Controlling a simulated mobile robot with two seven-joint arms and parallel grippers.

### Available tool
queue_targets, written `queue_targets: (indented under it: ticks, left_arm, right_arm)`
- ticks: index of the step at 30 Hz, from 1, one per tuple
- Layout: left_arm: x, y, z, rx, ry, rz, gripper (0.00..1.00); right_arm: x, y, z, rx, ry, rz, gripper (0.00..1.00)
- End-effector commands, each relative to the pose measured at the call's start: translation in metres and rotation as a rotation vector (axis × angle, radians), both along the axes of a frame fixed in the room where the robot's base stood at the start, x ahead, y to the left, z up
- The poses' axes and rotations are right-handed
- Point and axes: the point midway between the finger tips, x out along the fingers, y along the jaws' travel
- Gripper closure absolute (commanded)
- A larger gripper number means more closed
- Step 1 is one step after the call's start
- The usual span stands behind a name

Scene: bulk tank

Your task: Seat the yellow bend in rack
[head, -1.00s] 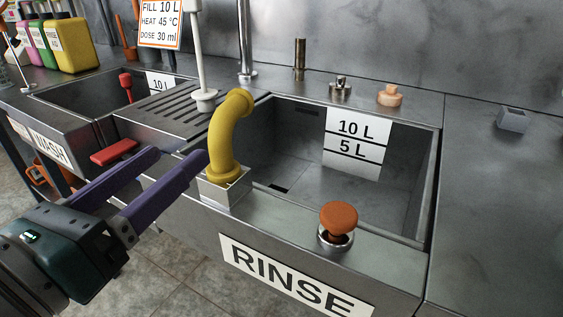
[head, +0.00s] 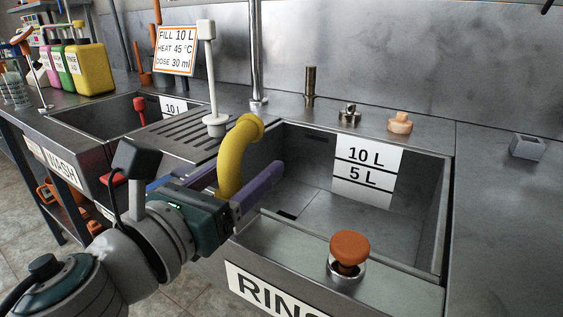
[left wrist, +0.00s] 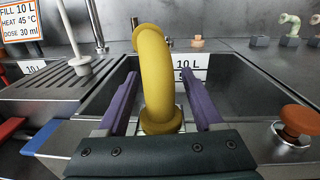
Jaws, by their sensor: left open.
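The yellow bend (head: 233,160) stands upright at the front left corner of the rinse sink, its upper end curving away toward the basin. Its lower flange shows in the left wrist view (left wrist: 161,122), but the square metal holder beneath is mostly hidden by my gripper. My left gripper (head: 244,172) is open, with one purple finger on each side of the bend's lower part; I cannot tell whether they touch it. Grey square sockets stand at the right: one (head: 527,147) looks empty, and the left wrist view shows several, with a pale green bend (left wrist: 289,24) above them. My right gripper is not seen.
The rinse basin (head: 310,205) lies just beyond the bend. An orange knob (head: 350,250) stands on its front ledge. A white-handled plunger (head: 210,80) stands on the slatted drainer behind left. A tall tap pipe (head: 256,50) rises at the back. The right counter is mostly clear.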

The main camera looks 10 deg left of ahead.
Motion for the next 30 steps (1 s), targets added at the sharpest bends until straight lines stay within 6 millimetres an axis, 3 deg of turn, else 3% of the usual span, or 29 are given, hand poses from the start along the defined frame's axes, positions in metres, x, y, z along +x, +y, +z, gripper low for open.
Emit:
queue_targets:
  ticks: [7,24,30]
  left_arm:
    - [0.0012,-0.0005,0.0000,0.000,0.000,0.000,0.34]
    - [0.0009,-0.0002,0.0000,0.000,0.000,0.000,0.98]
    - [0.0009,-0.0002,-0.0001,0.000,0.000,0.000,1.00]
  right_arm:
    - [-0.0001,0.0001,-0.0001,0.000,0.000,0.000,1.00]
    - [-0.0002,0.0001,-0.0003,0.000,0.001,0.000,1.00]
    - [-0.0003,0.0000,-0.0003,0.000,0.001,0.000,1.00]
